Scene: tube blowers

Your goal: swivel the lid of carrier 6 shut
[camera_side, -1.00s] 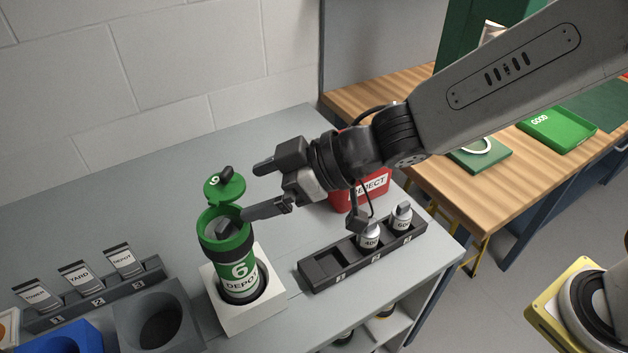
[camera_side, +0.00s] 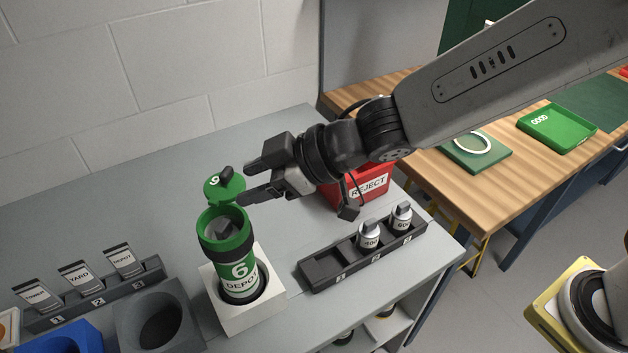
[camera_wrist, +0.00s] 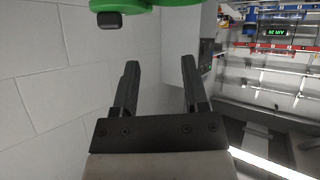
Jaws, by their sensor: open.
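Carrier 6 (camera_side: 239,268) is a green and black cylinder marked 6 and DEPOT, upright in a white square holder (camera_side: 252,311). Its round green lid (camera_side: 224,188), with a dark knob, is swung out to the back of the mouth, leaving the mouth open. A grey piece shows inside the mouth. My gripper (camera_side: 245,182) is open and empty, its fingers just right of the lid; I cannot tell if one touches it. In the wrist view the gripper (camera_wrist: 160,75) has its fingers apart, and the green lid (camera_wrist: 150,4) shows in part at the top edge.
A dark rack (camera_side: 362,256) with two labelled weights stands to the right. A red REJECT bin (camera_side: 366,188) is behind it. Label cards in a grey rack (camera_side: 98,297), a grey cup block (camera_side: 160,318) and a blue block (camera_side: 65,340) are at left. The back-left bench is clear.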

